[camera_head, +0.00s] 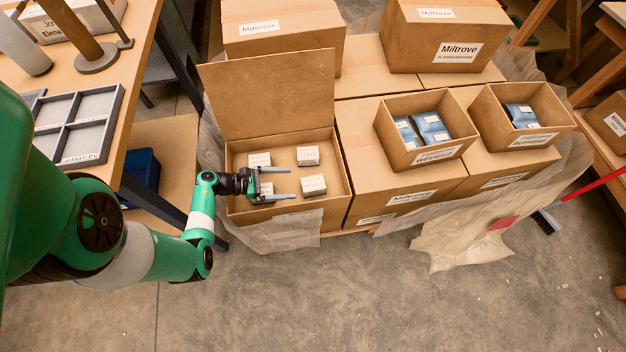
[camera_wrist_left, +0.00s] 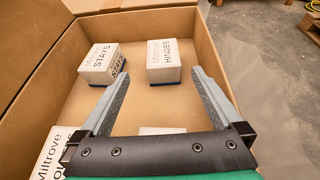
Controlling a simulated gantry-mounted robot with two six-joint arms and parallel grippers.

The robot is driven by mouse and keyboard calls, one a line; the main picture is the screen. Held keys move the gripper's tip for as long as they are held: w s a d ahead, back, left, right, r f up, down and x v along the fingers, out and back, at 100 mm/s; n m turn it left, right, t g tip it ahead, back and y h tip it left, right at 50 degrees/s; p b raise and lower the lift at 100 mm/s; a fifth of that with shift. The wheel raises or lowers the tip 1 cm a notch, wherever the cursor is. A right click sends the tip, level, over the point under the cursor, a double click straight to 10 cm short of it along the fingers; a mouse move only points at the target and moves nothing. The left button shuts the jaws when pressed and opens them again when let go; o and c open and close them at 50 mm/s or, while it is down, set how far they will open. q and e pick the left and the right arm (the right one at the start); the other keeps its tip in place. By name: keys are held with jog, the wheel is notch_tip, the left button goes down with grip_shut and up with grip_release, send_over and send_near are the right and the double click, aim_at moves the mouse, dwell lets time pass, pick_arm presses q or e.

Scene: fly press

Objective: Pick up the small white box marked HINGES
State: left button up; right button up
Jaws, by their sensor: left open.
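The small white box marked HINGES (camera_wrist_left: 164,62) stands upright on the floor of an open cardboard carton, blue along its base. In the head view it appears to be the front right one (camera_head: 313,185) of the small boxes. My left gripper (camera_head: 292,183) reaches into the carton from the left, above its floor. Its jaws are open and empty, pointing at the HINGES box, which lies just beyond the fingertips. A box marked STAYS (camera_wrist_left: 103,65) stands to its left in the wrist view. My right gripper is not in view.
The carton (camera_head: 338,202) has walls all round and a raised back flap (camera_head: 270,95). Two more small boxes lie in it, one partly under my gripper. Larger cartons (camera_head: 395,165) adjoin on the right. A bench with a divided tray (camera_head: 118,105) is at left.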

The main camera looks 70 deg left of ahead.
aim_at(310, 184)
pick_arm(q)
jog(key=b+x, duration=0.1)
jog(key=x, duration=0.2)
jog(key=shift+w+d+f, duration=0.1)
jog(key=shift+w+f, duration=0.05)
jog(key=shift+w, duration=0.3)
jog(key=shift+w+f, duration=0.1)
jog(key=shift+w, duration=0.1)
jog(key=b+x, duration=0.2)
jog(key=x, duration=0.2)
jog(key=shift+w+d+b, duration=0.1)
jog(key=shift+d+b, duration=0.25)
jog(key=shift+b, duration=0.05)
jog(key=shift+w, duration=0.25)
jog(key=shift+a, duration=0.1)
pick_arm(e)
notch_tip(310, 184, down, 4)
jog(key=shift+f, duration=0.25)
pick_arm(q)
grip_shut()
